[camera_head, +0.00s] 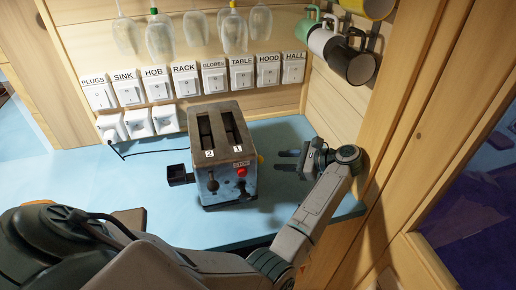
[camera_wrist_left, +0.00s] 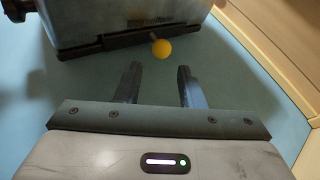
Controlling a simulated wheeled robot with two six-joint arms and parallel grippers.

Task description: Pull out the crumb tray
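A worn metal toaster (camera_head: 224,185) with two slots stands on the blue counter. A small yellow knob (camera_head: 260,159) sticks out on its right side; in the left wrist view the yellow knob (camera_wrist_left: 161,48) is on a short stem by the dark strip along the toaster's base. A black, open, tray-like piece (camera_head: 180,175) juts from the toaster's left side; I cannot tell whether it is the crumb tray. My left gripper (camera_head: 278,161) is right of the toaster, pointing at it. In the left wrist view its fingers (camera_wrist_left: 159,70) are apart and empty, just short of the knob.
Labelled switches (camera_head: 240,76) line the back wall, with glasses (camera_head: 160,38) hanging above. Mugs (camera_head: 352,62) hang at the right. A cord (camera_head: 150,152) runs behind the toaster.

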